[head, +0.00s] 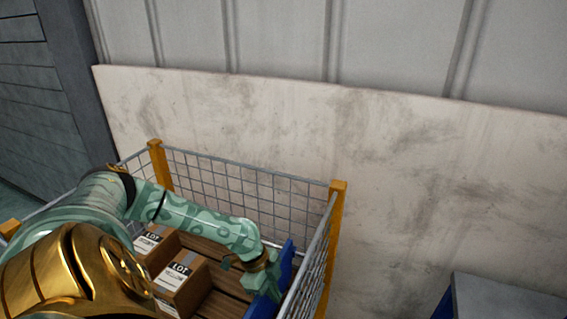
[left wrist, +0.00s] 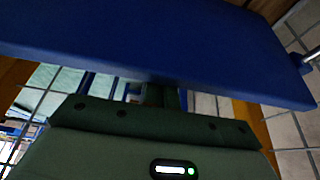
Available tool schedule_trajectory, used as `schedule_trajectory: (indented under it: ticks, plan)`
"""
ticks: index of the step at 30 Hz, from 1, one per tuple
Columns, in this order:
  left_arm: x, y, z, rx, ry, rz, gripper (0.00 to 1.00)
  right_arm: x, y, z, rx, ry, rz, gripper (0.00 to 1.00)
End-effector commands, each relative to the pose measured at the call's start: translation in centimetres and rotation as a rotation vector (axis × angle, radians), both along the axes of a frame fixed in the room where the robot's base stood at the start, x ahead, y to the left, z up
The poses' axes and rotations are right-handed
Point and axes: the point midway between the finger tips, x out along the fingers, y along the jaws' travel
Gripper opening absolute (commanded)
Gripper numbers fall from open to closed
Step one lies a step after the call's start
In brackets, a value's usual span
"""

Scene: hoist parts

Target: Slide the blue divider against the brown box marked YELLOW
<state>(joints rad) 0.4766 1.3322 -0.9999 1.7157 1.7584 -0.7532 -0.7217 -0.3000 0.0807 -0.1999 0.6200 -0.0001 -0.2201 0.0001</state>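The blue divider (head: 288,262) stands at the right end inside a wire-mesh crate. It fills the upper part of the left wrist view (left wrist: 165,40). My left gripper (head: 266,284) is down in the crate at the divider, on its box side, and hides part of it. Its fingertips are hidden, so I cannot tell whether they grip the divider or only touch it. My right gripper is in neither view.
Another brown box with a LOT label (head: 165,250) stands behind the first. The crate has a slatted wooden floor (head: 222,304), mesh walls (head: 245,190) and orange corner posts (head: 335,215). A grey-topped object (head: 500,300) stands outside at the lower right.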

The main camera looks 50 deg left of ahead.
Motion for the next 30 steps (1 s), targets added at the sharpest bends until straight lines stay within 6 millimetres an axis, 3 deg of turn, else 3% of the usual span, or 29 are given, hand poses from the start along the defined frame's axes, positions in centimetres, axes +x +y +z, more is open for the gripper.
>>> schedule_trajectory:
  ticks: [30]
  plan:
    - [-4.0,7.3,0.0,0.003,0.003,0.002,0.0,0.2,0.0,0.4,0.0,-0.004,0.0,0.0]
